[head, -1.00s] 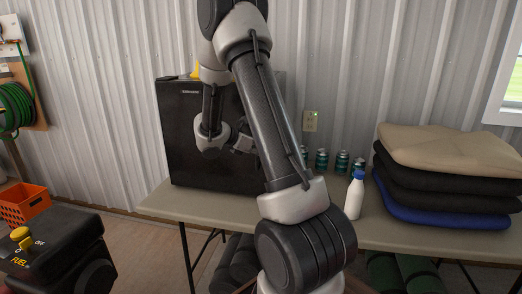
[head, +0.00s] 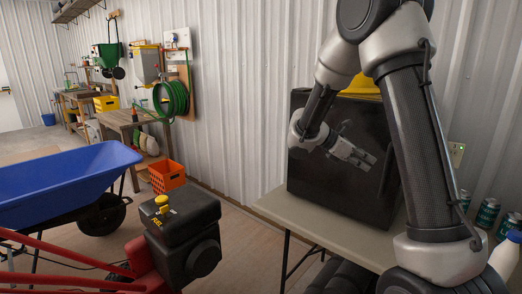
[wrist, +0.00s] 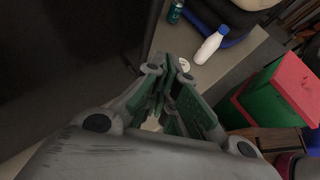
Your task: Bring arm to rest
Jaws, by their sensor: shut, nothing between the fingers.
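My arm reaches up and over on the right of the head view. My gripper (head: 362,160) hangs at its end in front of a black box-like appliance (head: 345,185) on the table. In the wrist view my gripper's fingers (wrist: 168,75) are close together with nothing between them. I cannot tell the exact gap between the gripper and the appliance's front.
A beige table (head: 280,212) carries the appliance, several green cans (head: 487,213) and a white bottle with a blue cap (head: 504,258). A blue wheelbarrow (head: 65,180), a black fuel unit (head: 182,225) and an orange crate (head: 166,177) stand left. Floor shows between crate and table.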

